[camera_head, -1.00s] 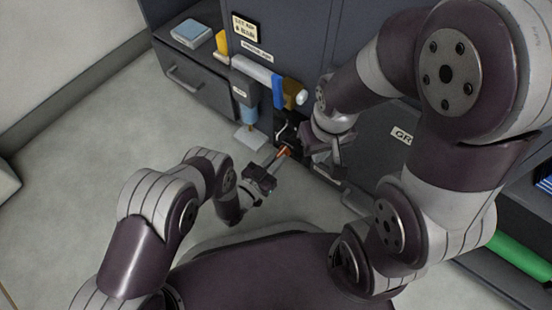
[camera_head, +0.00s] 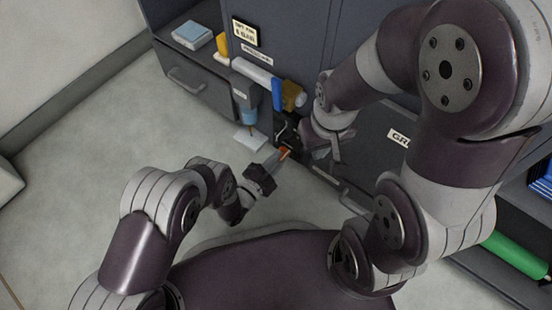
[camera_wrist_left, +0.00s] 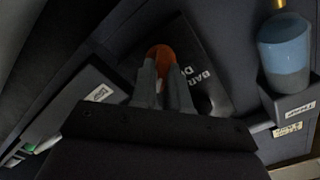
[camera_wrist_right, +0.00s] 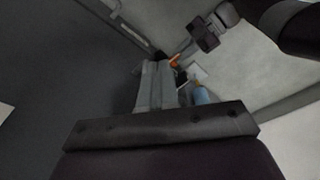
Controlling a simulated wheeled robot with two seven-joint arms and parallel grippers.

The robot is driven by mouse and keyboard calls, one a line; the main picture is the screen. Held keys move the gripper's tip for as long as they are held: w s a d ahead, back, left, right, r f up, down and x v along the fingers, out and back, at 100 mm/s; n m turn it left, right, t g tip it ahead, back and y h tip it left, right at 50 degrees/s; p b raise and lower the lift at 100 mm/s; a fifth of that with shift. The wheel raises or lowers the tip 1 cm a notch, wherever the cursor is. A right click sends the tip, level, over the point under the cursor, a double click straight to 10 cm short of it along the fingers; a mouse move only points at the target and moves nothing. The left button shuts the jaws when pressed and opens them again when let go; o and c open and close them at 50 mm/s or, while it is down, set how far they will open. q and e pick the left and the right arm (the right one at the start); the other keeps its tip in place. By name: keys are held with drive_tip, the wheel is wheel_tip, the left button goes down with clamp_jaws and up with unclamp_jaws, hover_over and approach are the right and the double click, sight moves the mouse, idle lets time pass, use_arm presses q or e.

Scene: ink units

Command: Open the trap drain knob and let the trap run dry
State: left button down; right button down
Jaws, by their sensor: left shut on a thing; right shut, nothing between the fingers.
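The trap (camera_head: 248,94) is a grey-topped cup with blue liquid in its lower part, on the cabinet front; it shows upside down with its label in the left wrist view (camera_wrist_left: 285,50). An orange knob (camera_head: 286,151) sits low on the cabinet, right of the trap; its label in the left wrist view is partly hidden. My left gripper (camera_head: 278,160) is shut on the orange knob (camera_wrist_left: 160,53). My right gripper (camera_head: 335,158) is shut and empty, a little right of the knob. I cannot make out which knob drains the trap.
A white pad (camera_head: 249,139) lies on the floor below the trap. A white pipe with a blue handle (camera_head: 277,93) and a brown fitting (camera_head: 293,95) runs above. The floor at the left is clear.

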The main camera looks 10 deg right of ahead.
use_arm(q)
drive_tip(key=shift+d+m+p, duration=0.2)
drive_tip(key=shift+m+p, duration=0.25)
drive_tip(key=shift+m, duration=3.75)
drive_tip(key=c, duration=1.1)
unclamp_jaws()
drive_tip(key=shift+d, duration=0.1)
drive_tip(key=shift+f, duration=0.1)
